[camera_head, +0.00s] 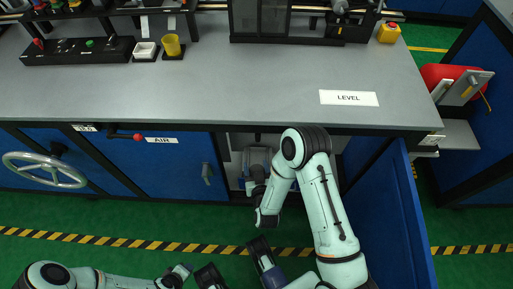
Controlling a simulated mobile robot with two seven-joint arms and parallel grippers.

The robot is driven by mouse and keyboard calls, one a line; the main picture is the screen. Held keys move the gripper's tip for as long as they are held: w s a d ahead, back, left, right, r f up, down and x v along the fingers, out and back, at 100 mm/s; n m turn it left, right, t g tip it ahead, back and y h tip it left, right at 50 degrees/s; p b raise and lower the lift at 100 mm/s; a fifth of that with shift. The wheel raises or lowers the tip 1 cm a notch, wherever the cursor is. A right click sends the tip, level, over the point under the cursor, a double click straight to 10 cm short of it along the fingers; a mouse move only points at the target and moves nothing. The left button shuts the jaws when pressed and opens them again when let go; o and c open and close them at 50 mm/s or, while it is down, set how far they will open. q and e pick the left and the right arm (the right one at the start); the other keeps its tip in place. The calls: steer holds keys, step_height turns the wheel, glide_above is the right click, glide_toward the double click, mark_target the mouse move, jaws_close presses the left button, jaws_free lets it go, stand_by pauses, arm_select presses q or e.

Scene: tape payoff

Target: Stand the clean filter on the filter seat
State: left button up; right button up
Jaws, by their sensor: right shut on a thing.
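My right arm rises over the open bay under the bench and bends down. I cannot pick out the clean filter for certain. My left arm lies low at the bottom left; its gripper (186,272) is near the bottom edge, its jaws unclear.
An open blue door (392,215) stands right of the bay. The grey bench top (230,95) is mostly clear, with a LEVEL label (348,98). A handwheel (45,170) and red-knobbed lever (137,137) stick out at left.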

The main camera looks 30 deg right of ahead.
steer(key=w+d+b, duration=0.2)
steer(key=w+d, duration=0.5)
steer(key=w, duration=0.4)
steer(key=f+b, duration=0.1)
steer(key=f, duration=0.1)
steer(key=f+b, duration=0.1)
steer(key=f, duration=0.1)
steer(key=f+b, duration=0.1)
steer(key=f, duration=0.2)
steer(key=shift+w, duration=0.4)
steer(key=shift+f, duration=0.1)
arm_select(q)
steer(key=s+a+f+g, duration=0.2)
steer(key=s+f, duration=0.4)
steer(key=f, duration=0.2)
steer(key=shift+s+n, duration=0.25)
steer(key=shift+n, duration=0.05)
